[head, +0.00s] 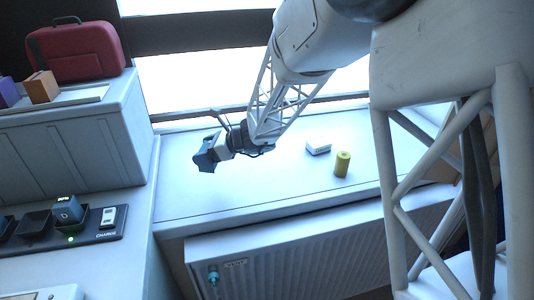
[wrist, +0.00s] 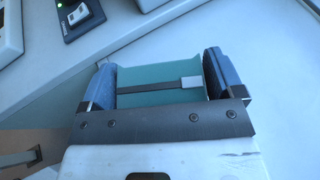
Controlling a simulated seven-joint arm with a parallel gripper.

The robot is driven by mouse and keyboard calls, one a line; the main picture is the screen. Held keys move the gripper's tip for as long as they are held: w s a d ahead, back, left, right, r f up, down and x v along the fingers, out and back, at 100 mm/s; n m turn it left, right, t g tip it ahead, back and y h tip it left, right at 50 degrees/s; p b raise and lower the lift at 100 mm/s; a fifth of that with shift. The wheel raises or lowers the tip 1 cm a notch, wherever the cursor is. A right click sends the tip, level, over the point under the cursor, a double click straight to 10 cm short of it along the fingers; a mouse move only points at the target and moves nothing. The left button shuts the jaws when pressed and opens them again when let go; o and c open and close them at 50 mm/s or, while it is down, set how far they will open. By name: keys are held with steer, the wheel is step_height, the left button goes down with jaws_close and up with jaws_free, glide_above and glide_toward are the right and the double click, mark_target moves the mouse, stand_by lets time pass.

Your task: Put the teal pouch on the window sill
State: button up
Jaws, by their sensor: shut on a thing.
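The teal pouch (wrist: 150,98) sits between the two blue fingers of my gripper (wrist: 157,84) in the wrist view, with a dark strap and a pale tab across it. In the head view my gripper (head: 205,158) is over the left part of the window sill (head: 240,196); the pouch is hard to tell from the fingers there. My gripper is shut on the pouch. I cannot tell whether the pouch touches the sill or hangs just above it.
A yellow-green cylinder (head: 342,164) and a small white box (head: 318,147) stand on the sill to the right. A dark charging dock (head: 90,235) is at lower left, a red case (head: 75,50) above it. A radiator (head: 300,255) is below the sill. The sill's left front is clear.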

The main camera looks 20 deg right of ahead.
step_height(320, 180, down, 6)
steer(key=shift+f, duration=0.1)
steer(key=shift+w, duration=0.1)
stand_by(0.4)
steer(key=w+a, duration=0.1)
steer(key=w, duration=0.4)
steer(key=w+a+f, duration=0.1)
steer(key=w, duration=0.4)
steer(key=w+a, duration=0.2)
steer(key=w, duration=0.3)
steer(key=shift+w+f, duration=0.15)
steer(key=shift+w, duration=0.05)
steer(key=shift+f, duration=1.75)
steer(key=shift+f, duration=0.15)
steer(key=o, duration=0.8)
